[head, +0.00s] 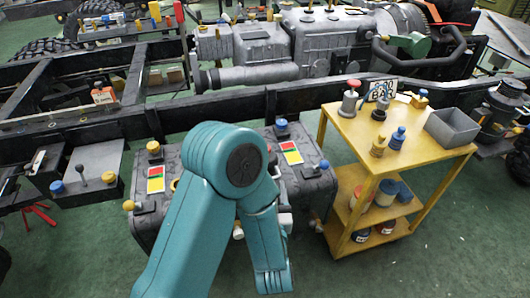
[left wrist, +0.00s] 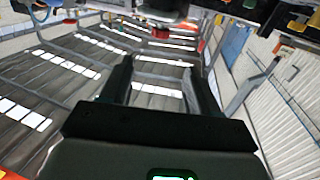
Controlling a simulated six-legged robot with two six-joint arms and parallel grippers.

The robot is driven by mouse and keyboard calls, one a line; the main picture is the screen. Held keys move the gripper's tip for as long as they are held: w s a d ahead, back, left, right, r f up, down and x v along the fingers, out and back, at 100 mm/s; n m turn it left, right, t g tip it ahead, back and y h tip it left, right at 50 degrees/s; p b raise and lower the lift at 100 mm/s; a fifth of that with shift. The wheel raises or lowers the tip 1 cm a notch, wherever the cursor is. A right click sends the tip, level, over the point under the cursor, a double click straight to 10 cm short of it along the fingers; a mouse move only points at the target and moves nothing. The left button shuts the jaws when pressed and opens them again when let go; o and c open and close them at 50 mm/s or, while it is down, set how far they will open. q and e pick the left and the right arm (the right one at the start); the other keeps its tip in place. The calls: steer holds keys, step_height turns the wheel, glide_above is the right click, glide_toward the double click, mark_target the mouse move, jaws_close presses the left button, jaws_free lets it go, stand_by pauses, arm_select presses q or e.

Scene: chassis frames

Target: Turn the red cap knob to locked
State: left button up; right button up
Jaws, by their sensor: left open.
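I cannot pick out the red cap knob for certain. In the head view, small knobs with yellow caps (head: 153,147) and blue caps (head: 281,125) stand on dark boxes beside red, yellow and green labels, and my teal arm hides part of these boxes. A red-topped grey piece (head: 350,98) stands on the yellow cart. In the left wrist view, my left gripper (left wrist: 160,82) is open, with nothing between its dark fingers. A small blurred red part (left wrist: 187,27) shows beyond it near the top edge. My left gripper is hidden in the head view. My right gripper is not in view.
The black chassis rail (head: 205,115) crosses behind the boxes, with a grey engine (head: 325,45) beyond it. The yellow cart (head: 345,215) stands at the right, carrying small fittings, a grey bin (head: 452,128) and cans below. Green floor is clear in front.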

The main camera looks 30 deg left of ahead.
arm_select(q)
steer(key=x, duration=1.6)
steer(key=c, duration=1)
